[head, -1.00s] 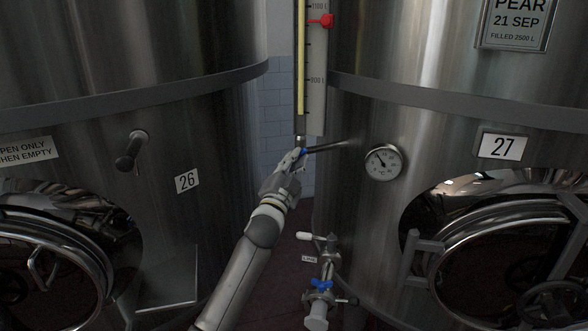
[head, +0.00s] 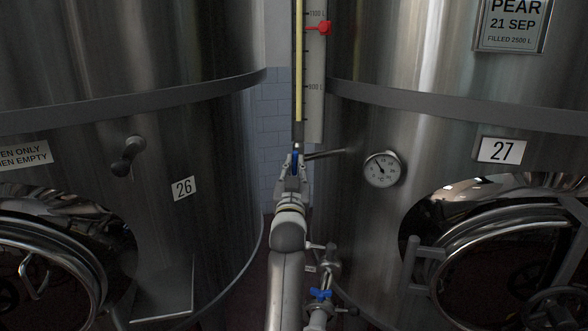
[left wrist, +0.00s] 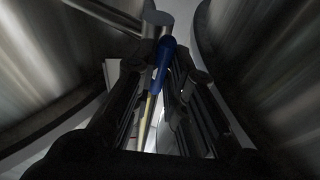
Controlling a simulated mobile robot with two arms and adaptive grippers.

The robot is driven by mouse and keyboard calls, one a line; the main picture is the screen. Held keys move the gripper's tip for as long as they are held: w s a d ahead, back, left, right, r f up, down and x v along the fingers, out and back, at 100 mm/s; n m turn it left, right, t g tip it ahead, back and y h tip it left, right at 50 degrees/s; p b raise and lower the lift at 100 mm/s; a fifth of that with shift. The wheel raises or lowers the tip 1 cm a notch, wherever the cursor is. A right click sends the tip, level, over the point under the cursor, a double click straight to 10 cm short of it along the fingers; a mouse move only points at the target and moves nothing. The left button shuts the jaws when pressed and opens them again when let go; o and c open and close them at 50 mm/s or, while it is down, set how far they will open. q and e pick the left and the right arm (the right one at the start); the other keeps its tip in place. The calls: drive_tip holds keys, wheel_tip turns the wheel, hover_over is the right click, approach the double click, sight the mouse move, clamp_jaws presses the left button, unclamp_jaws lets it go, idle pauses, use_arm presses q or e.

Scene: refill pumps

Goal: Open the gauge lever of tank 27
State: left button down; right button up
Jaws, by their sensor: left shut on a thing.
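Tank 27 (head: 375,225) is the steel tank on the right, with a "27" plate (head: 501,150). Its gauge is a sight tube (head: 299,60) with yellowish liquid on a pale scale board (head: 316,85). The blue gauge lever (head: 295,160) is at the foot of the tube, beside a thin pipe (head: 325,154) that runs to the tank. It now stands about upright. My left gripper (head: 291,172) is shut on the lever. In the left wrist view the blue lever (left wrist: 164,62) lies between the fingers. My right gripper is not in view.
Tank 26 (head: 200,230) stands at the left, with a narrow tiled gap between the tanks. A dial thermometer (head: 382,169) is on tank 27. Below are valves with a blue handle (head: 320,294), close to my left arm. A red marker (head: 319,28) is on the scale.

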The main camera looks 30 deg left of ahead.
use_arm(q)
drive_tip(key=shift+f+n, duration=0.15)
drive_tip(key=shift+n, duration=0.35)
drive_tip(key=c, duration=1.5)
unclamp_jaws()
drive_tip(key=shift+o, duration=0.2)
drive_tip(key=shift+r, duration=0.2)
wheel_tip(320, 180, up, 10)
drive_tip(key=shift+f, duration=0.1)
drive_tip(key=shift+f, duration=0.1)
